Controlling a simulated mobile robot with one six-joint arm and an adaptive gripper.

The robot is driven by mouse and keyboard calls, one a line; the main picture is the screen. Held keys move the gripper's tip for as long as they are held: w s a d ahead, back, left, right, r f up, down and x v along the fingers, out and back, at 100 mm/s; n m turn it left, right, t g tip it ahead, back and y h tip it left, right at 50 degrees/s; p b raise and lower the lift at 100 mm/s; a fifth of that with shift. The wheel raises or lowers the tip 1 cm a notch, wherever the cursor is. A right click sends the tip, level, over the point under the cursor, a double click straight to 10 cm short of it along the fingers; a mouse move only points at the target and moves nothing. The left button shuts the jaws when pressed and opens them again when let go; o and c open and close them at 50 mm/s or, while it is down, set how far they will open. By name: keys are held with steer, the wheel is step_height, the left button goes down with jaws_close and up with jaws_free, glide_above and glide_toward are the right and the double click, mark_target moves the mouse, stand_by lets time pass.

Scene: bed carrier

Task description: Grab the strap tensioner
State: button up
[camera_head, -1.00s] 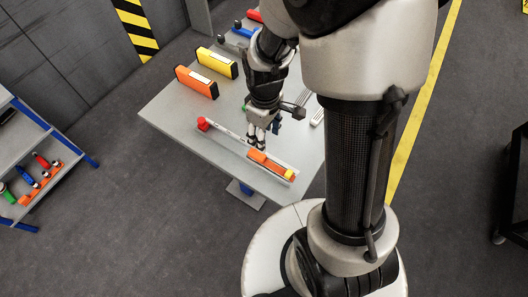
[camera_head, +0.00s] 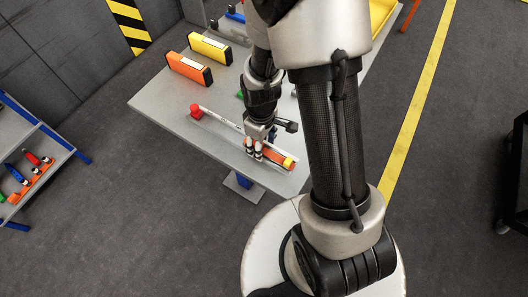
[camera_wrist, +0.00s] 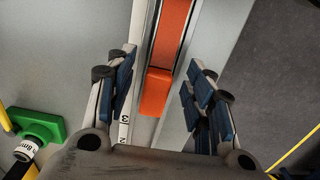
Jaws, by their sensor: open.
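A long tool that I take as the strap tensioner lies along the table's near edge in the head view. Its orange body (camera_head: 276,157) has a yellow end. A thin pale strip with a red end (camera_head: 196,112) lies in line with it; I cannot tell whether they are joined. In the wrist view the orange body (camera_wrist: 168,50) lies in a grey channel and ends in an orange block. My gripper (camera_head: 254,155) is above the table at the orange part. Its open fingers (camera_wrist: 160,95) stand on either side of the block, with visible gaps.
The grey table (camera_head: 155,100) also carries an orange case (camera_head: 188,69) and a yellow case (camera_head: 210,48) at the back. A green object (camera_wrist: 30,130) lies left of my gripper in the wrist view. A shelf (camera_head: 40,190) with tools stands at far left.

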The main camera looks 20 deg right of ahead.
jaws_close()
stand_by(0.6)
